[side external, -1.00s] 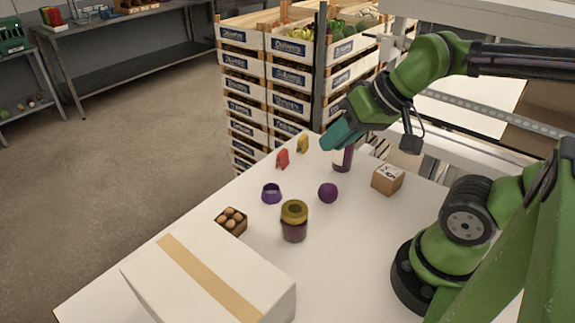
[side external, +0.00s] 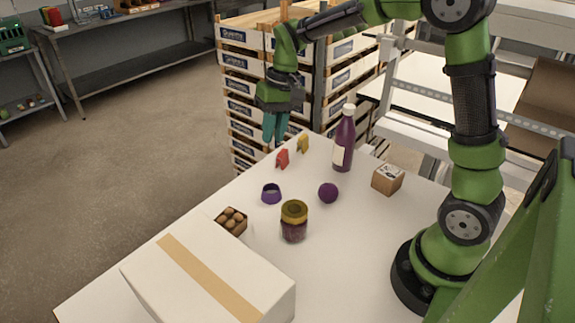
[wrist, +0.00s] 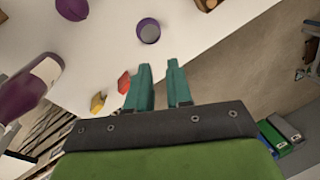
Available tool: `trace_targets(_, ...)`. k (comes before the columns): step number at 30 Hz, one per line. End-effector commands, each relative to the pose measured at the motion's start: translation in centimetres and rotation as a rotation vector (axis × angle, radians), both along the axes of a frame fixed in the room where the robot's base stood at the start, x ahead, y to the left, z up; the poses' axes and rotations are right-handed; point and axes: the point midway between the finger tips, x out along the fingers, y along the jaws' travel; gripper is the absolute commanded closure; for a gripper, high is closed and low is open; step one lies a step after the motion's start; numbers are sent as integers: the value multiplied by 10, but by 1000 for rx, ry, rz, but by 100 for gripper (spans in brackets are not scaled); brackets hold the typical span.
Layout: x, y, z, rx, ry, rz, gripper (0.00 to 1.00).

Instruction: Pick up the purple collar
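The purple collar (side external: 271,193) is a short ring lying on the white table, left of the purple ball, in the side view. In the wrist view the collar (wrist: 148,31) shows near the top centre, with its opening visible. The gripper is well above and away from the collar.
A purple ball (side external: 328,193), a jar (side external: 294,222), a bottle (side external: 344,140), a small box (side external: 387,179), a red clip (side external: 282,158) and a yellow clip (side external: 303,143) stand on the table (side external: 350,240). An egg carton (side external: 231,222) and large white box (side external: 205,285) are nearer.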

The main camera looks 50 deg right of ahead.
Motion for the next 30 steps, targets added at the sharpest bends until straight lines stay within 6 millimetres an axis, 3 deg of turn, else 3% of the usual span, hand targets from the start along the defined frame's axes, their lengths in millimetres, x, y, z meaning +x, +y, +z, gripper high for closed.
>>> trace_targets(12,5,17,-86,1,5,2,80)
trace_targets(22,7,21,-115,1,2,0,80)
trace_targets(30,8,26,-153,1,3,2,80)
